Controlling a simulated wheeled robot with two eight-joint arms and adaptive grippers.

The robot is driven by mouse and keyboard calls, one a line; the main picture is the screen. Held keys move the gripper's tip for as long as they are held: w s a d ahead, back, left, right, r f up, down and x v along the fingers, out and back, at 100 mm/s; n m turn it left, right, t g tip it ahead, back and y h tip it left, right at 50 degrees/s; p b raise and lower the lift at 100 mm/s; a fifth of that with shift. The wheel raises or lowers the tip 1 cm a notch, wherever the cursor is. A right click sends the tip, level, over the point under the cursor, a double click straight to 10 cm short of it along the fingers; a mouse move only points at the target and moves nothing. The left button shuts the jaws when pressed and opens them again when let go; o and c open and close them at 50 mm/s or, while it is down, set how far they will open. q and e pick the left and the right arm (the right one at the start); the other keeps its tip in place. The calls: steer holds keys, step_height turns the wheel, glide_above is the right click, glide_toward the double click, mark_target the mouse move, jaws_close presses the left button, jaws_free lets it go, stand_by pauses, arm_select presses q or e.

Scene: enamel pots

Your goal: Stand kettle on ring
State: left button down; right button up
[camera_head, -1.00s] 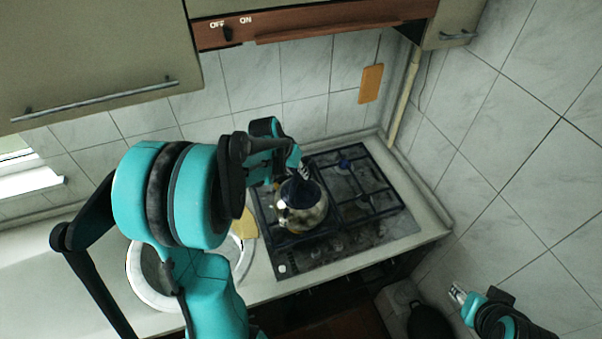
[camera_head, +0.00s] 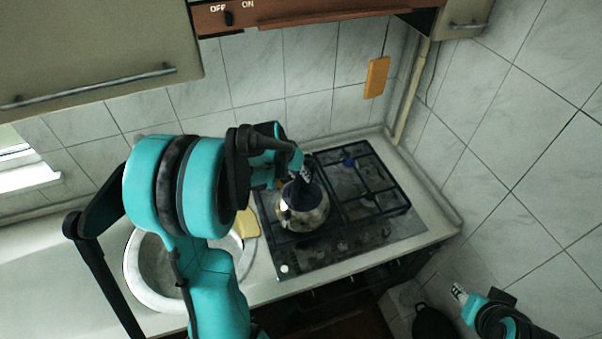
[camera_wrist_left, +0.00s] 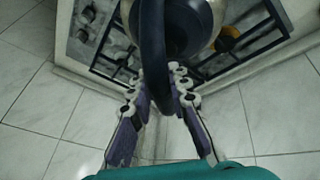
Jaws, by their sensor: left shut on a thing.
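The kettle (camera_head: 302,212) is a shiny metal pot with a dark handle, over the left half of the black gas hob (camera_head: 335,240). My left gripper (camera_head: 298,172) is shut on its handle (camera_wrist_left: 153,50), coming from above. In the left wrist view the fingers (camera_wrist_left: 168,82) close around the handle, with part of the kettle body (camera_wrist_left: 205,12) beyond. The kettle looks upright. It hides the ring beneath it, and I cannot tell whether its base touches the grate. My right gripper (camera_head: 459,292) is small at the lower right, away from the hob; its opening is unclear.
A round white sink (camera_head: 135,275) lies left of the hob, partly behind my left arm. A yellow item (camera_head: 247,224) lies between them. The right half of the grate (camera_head: 372,190) is empty. Tiled walls stand behind and to the right, with a cabinet (camera_head: 90,50) above.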

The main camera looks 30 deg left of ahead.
arm_select(q)
steer(key=shift+f+b, duration=0.65)
steer(key=shift+f, duration=0.2)
stand_by(0.4)
steer(key=c, duration=1.3)
jaws_free()
steer(key=shift+c, duration=0.2)
steer(key=v, duration=1.2)
steer(key=shift+r, duration=0.1)
